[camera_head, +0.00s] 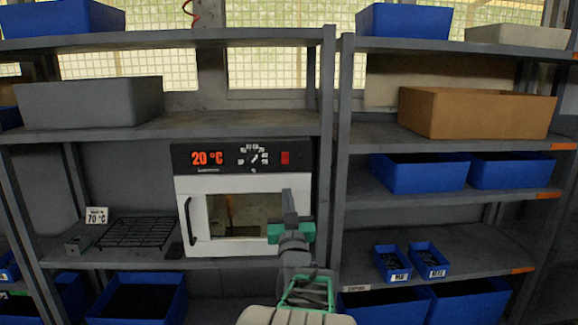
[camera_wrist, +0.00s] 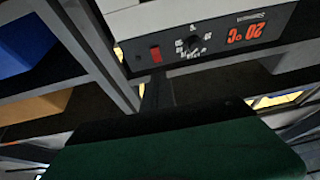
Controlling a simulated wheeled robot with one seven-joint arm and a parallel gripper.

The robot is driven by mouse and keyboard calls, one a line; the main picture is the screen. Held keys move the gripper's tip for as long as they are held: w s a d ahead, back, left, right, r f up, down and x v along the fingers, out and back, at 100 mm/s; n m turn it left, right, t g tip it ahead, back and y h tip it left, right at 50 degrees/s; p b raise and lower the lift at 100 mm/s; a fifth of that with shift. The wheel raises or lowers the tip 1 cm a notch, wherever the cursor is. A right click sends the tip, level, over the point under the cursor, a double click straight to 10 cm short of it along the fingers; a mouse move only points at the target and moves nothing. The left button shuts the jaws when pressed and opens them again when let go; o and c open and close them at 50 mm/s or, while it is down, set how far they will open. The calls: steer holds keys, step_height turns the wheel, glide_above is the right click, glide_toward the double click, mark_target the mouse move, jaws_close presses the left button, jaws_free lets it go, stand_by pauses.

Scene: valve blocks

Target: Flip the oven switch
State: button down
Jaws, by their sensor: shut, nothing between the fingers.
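The oven (camera_head: 240,205) is white with a black control panel and stands on the middle shelf of the left rack. Its red switch (camera_head: 285,157) is at the right end of the panel, right of the dial (camera_head: 253,156) and the red 20 °C display (camera_head: 207,158). In the wrist view the panel is upside down, with the red switch (camera_wrist: 155,54) near its left end. My gripper (camera_head: 288,193) is shut and empty, in front of the oven door's right part and below the switch. A gap shows between fingertips and switch in the head view; the depth gap is unclear.
The oven door is closed, with a black handle (camera_head: 189,221) on its left. A rack post (camera_head: 326,150) stands just right of the oven. A wire grate (camera_head: 137,233) and a 70 °C sign (camera_head: 97,215) are to the left.

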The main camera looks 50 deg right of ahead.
steer(key=shift+s+d+r+h, duration=0.3)
steer(key=shift+s+h, duration=0.1)
steer(key=shift+s, duration=0.1)
steer(key=p, duration=0.6)
glide_toward(287, 153)
steer(key=x, duration=0.7)
steer(key=shift+s, duration=0.1)
